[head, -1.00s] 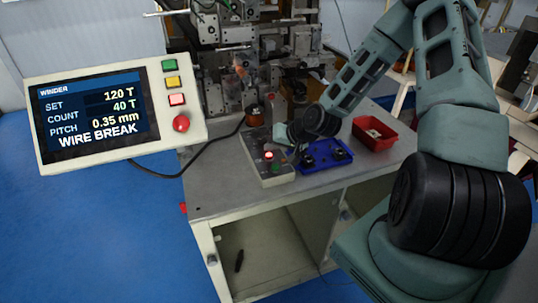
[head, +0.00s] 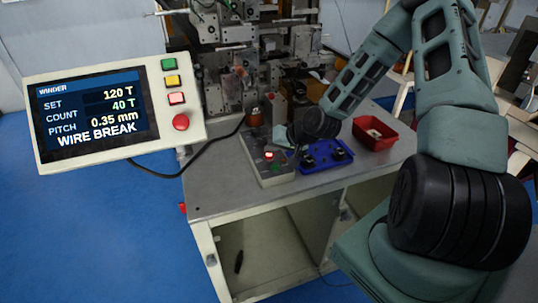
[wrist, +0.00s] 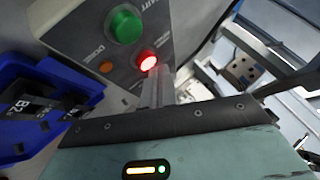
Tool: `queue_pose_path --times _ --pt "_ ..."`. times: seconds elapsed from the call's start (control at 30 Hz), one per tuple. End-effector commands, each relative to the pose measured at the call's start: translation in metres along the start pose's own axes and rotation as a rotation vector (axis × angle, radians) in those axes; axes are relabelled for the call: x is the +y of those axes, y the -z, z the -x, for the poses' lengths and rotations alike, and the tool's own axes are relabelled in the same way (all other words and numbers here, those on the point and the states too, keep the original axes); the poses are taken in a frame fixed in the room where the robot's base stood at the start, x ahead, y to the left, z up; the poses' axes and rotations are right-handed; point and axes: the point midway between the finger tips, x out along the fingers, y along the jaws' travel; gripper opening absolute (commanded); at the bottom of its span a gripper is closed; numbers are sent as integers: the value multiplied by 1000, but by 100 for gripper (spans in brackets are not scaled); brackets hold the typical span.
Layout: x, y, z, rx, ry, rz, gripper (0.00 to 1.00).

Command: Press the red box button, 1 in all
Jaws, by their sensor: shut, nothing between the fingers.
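The red box button (head: 269,156) glows on top of the grey control box (head: 262,172) on the bench. It also shows lit in the wrist view (wrist: 147,60), beside a larger green button (wrist: 126,25) and a small orange one (wrist: 106,66). My gripper (wrist: 158,82) is shut and empty. In the wrist view its fingertips overlap the lower right edge of the red button; I cannot tell whether they touch it.
A blue tray (head: 325,167) with black parts lies right of the box. A red bin (head: 374,145) stands farther right. The winder panel (head: 118,110) reads WIRE BREAK, with its own buttons. The winding machine stands behind the bench (head: 225,200).

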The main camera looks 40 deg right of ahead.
Motion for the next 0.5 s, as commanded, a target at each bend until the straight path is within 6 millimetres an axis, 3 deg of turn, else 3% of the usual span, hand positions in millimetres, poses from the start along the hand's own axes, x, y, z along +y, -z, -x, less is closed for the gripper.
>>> queue_pose_path --times 0.5 --pt "3 -3 -4 0 0 0 0"
